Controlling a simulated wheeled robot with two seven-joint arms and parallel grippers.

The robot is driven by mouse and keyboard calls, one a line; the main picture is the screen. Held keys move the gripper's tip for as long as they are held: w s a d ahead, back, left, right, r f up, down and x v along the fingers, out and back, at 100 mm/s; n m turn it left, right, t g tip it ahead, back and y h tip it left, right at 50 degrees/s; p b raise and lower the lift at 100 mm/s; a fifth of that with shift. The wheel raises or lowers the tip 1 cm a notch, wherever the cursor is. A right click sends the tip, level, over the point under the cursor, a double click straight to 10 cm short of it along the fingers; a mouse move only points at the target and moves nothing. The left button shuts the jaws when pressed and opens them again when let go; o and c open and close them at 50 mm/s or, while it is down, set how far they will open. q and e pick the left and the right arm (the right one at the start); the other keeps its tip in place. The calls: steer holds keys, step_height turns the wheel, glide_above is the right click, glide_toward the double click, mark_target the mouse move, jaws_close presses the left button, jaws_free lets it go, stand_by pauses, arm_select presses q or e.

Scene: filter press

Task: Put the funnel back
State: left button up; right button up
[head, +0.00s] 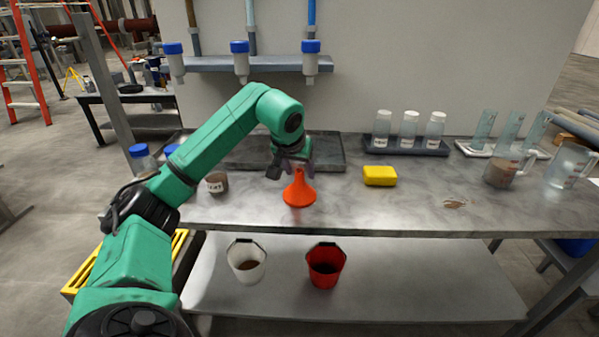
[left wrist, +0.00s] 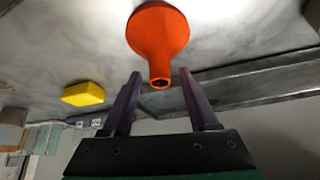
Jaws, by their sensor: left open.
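The orange funnel (head: 299,190) stands on the grey bench, wide end down and spout up, near the front edge. My left gripper (head: 293,170) is right behind and above it in the head view. In the left wrist view the funnel (left wrist: 158,42) lies beyond the fingertips, its spout end pointing toward the gap between them. The two fingers of my left gripper (left wrist: 158,85) are apart with nothing held; whether they touch the spout I cannot tell. My right gripper is not in view.
A dark tray (head: 335,160) lies behind the funnel. A yellow sponge (head: 380,176) is to its right, a small labelled cup (head: 217,182) to its left. Bottles stand in a rack (head: 428,149). A shelf (head: 210,65) holds blue-capped bottles. White (head: 247,265) and red (head: 325,268) buckets sit below.

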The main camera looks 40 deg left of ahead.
arm_select(q)
steer(key=p+v, duration=0.1)
steer(key=v, duration=1)
steer(key=shift+p, duration=0.3)
steer(key=shift+d+r, duration=0.1)
steer(key=shift+r, duration=0.05)
